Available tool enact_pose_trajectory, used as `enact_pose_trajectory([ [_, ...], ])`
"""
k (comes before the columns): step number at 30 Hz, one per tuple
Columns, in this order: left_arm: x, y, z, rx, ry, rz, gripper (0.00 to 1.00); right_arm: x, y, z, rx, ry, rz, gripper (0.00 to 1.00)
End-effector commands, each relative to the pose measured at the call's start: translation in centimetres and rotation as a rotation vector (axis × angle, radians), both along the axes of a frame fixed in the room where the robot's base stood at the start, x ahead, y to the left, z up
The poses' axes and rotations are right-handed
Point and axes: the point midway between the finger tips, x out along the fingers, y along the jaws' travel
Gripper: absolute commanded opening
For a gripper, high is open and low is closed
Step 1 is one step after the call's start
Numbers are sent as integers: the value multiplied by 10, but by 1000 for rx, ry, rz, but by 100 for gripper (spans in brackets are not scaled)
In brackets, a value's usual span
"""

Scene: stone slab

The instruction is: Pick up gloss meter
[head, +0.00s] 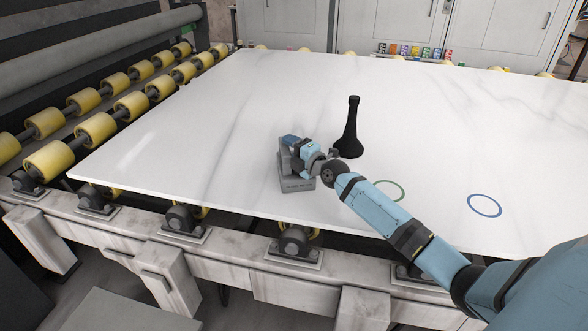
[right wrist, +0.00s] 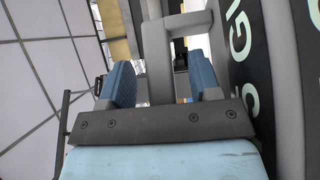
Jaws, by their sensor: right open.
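The gloss meter (head: 298,186) is a small grey box with dark lettering on its front face, standing on the white stone slab (head: 200,130) near its front edge. My right gripper (head: 291,142) is over its top and partly hides it. In the right wrist view, the blue fingers of my right gripper (right wrist: 161,80) stand apart. A grey handle-like bar (right wrist: 190,22) shows beyond and between them; I cannot tell whether either finger touches it. My left gripper is not in view.
A black flared stand (head: 350,135) is upright just behind my right gripper. A green ring (head: 400,188) and a blue ring (head: 484,205) are marked on the slab at right. Yellow rollers (head: 84,130) line the left side. The slab's left part is clear.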

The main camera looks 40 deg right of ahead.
Motion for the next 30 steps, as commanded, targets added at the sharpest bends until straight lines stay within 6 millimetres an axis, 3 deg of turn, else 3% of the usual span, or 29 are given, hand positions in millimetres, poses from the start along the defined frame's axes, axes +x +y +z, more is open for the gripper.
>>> enact_pose_trajectory([
  [2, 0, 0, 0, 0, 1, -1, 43, 0, 0, 0, 0, 0, 0, 57],
  [9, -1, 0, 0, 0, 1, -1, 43, 0, 0, 0, -1, -1, 0, 5],
  [12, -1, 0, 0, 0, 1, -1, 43, 0, -1, 2, 0, -3, -1, 0],
  [22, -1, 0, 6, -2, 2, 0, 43, 1, -1, 11, -3, -5, -1, 0],
  [30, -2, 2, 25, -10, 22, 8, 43, 8, -6, 57, -3, -7, -4, 0],
])
